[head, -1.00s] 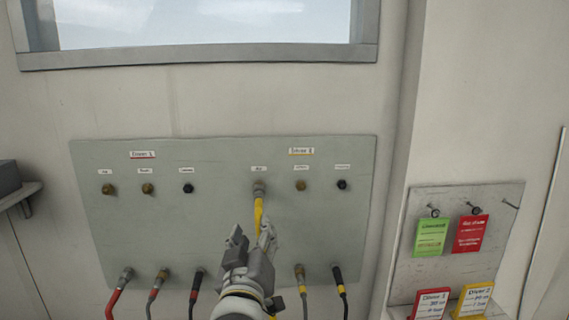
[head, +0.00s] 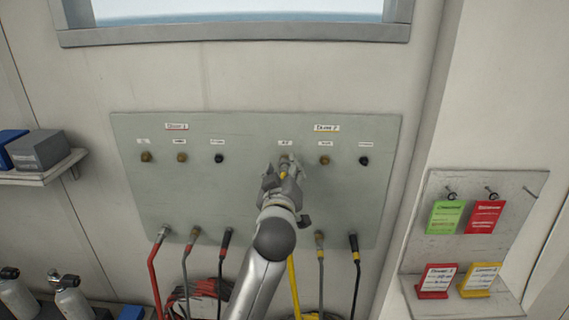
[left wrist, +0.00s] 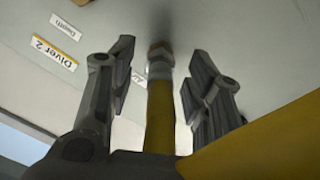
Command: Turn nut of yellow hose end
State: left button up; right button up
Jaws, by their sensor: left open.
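The yellow hose end (left wrist: 160,115) stands at the panel, under the Diver 2 label; its metal nut (left wrist: 160,55) sits against the panel fitting. In the head view my left gripper (head: 284,170) is at that fitting and hides most of the hose end; the nut (head: 285,160) shows just above it. In the left wrist view the two fingers of my left gripper (left wrist: 158,85) stand apart on either side of the hose end, with a gap on each side. The fingers are open and hold nothing. My right gripper is not in view.
The grey panel (head: 155,210) carries a row of fittings, with several hoses (head: 187,260) hanging along its lower edge. A tag board (head: 475,205) is at right. A shelf with boxes (head: 38,150) and cylinders (head: 72,298) are at left.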

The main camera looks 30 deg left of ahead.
pick_arm(q)
jog(key=shift+w+a, duration=0.25)
jog(key=shift+w, duration=0.1)
jog(key=shift+c, duration=0.2)
grip_shut()
